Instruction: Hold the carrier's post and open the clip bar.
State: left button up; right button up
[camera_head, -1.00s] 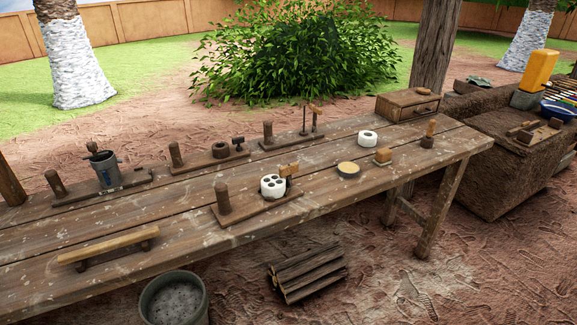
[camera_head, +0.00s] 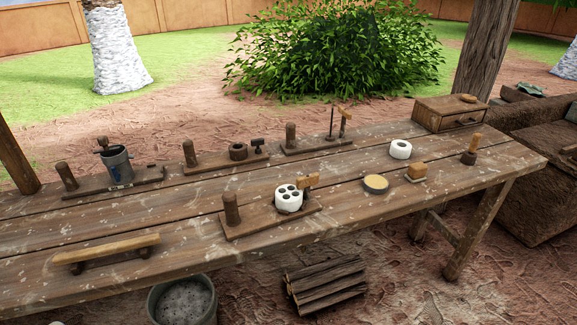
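Several wooden carriers with upright posts stand on the long table. The nearest carrier (camera_head: 262,226) lies near the table's front edge, with a thick round post (camera_head: 231,209) at its left end. A white cylinder with several holes (camera_head: 289,197) sits on it, right of the post. A light wooden bar (camera_head: 308,181) on a dark stand is at the cylinder's right edge; I cannot tell whether it touches it. Three more carriers stand in the back row, one with an upright rod and raised wooden bar (camera_head: 345,114). Neither of my grippers is in view.
On the table (camera_head: 190,232) are a wooden handle bar (camera_head: 107,248), a grey cup (camera_head: 116,165), a white ring (camera_head: 400,149), a round pale disc (camera_head: 375,184) and a drawer box (camera_head: 450,114). A bucket (camera_head: 182,302) and firewood (camera_head: 326,284) are below the front edge.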

aim_at(307, 180)
jog(key=i+l+u, duration=0.5)
jog(key=u, duration=0.2)
jog(key=i+l+u, duration=0.15)
jog(key=l, duration=0.2)
jog(key=l+u, duration=0.15)
jog(key=l, duration=0.2)
